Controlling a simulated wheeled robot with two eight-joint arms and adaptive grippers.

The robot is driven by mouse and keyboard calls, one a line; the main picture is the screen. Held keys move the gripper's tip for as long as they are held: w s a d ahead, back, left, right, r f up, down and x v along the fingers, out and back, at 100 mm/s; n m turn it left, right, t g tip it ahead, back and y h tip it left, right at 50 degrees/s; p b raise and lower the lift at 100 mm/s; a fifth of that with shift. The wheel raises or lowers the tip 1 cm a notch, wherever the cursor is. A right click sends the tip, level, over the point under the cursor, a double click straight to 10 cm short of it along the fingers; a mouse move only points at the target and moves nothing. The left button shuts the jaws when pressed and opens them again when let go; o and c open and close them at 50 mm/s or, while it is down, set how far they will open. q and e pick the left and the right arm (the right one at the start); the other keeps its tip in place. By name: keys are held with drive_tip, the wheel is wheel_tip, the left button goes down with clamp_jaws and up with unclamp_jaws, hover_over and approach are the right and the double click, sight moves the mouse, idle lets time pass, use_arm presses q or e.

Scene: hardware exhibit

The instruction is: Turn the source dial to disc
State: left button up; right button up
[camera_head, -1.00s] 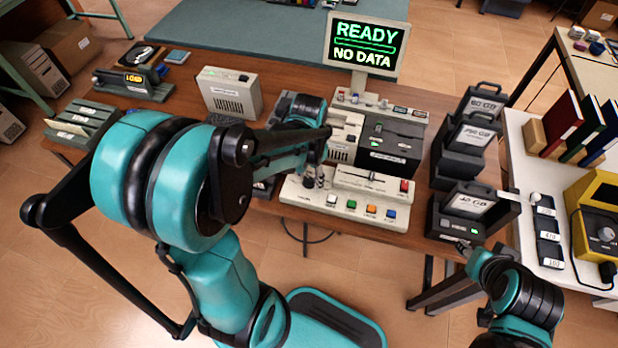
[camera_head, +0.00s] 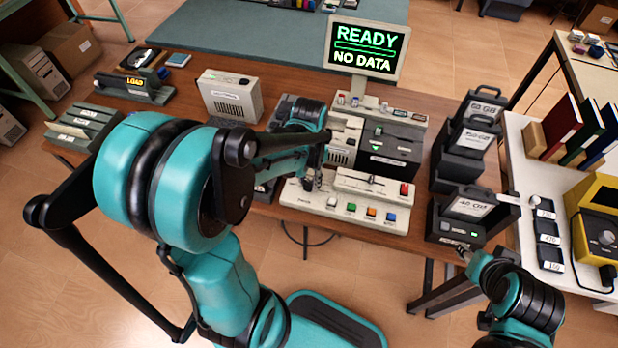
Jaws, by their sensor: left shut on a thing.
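The control panel (camera_head: 345,205) is a pale console at the front of the brown table, with a slider and a row of coloured buttons. My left gripper (camera_head: 313,183) points down at the panel's left end and is shut on a small knob there, taken as the source dial. The fingers cover the dial, so its pointer and labels cannot be read. The monitor (camera_head: 366,48) behind reads READY and NO DATA in green. My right gripper (camera_head: 464,251) is low at the right, by the table's front edge; its fingers are too small to judge.
A dark drive unit (camera_head: 392,147) stands behind the panel. Dark labelled cartridges (camera_head: 468,207) stand at the table's right. A beige speaker-like box (camera_head: 230,97) and a small device showing LOAD (camera_head: 134,84) are at the left. A white side table (camera_head: 515,150) is at far right.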

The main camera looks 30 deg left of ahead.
sight(309, 182)
use_arm(q)
drive_tip(key=n, duration=0.6)
drive_tip(key=shift+p, duration=0.35)
drive_tip(key=shift+n, duration=0.3)
drive_tip(key=o, duration=1.2)
drive_tip(key=shift+c, duration=0.2)
wheel_tip(309, 182, up, 12)
